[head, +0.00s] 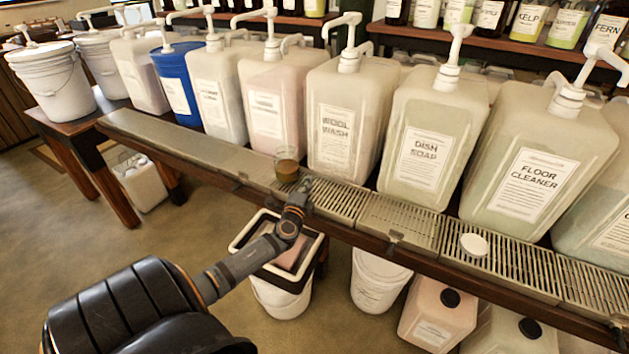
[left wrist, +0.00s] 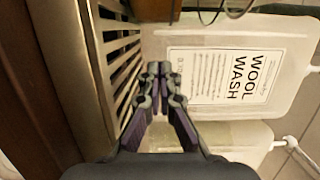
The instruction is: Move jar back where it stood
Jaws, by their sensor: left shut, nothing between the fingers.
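The jar (head: 287,166) is clear glass with a brownish liquid in its lower part. It stands upright on the metal drip ledge, in front of the gap between the pinkish jug and the wool wash jug (head: 343,125). In the left wrist view the jar's glass rim (left wrist: 222,10) and brown contents (left wrist: 156,10) show at the top edge, partly cut off. My left gripper (head: 303,184) is shut and empty, just right of the jar and apart from it. In the left wrist view its fingertips (left wrist: 160,69) are together. My right gripper is not in view.
Large pump jugs, including dish soap (head: 420,140) and floor cleaner (head: 535,160), line the back of the slotted ledge (head: 395,222). A white round lid (head: 473,245) lies on the ledge to the right. Buckets stand below. The solid ledge left of the jar is clear.

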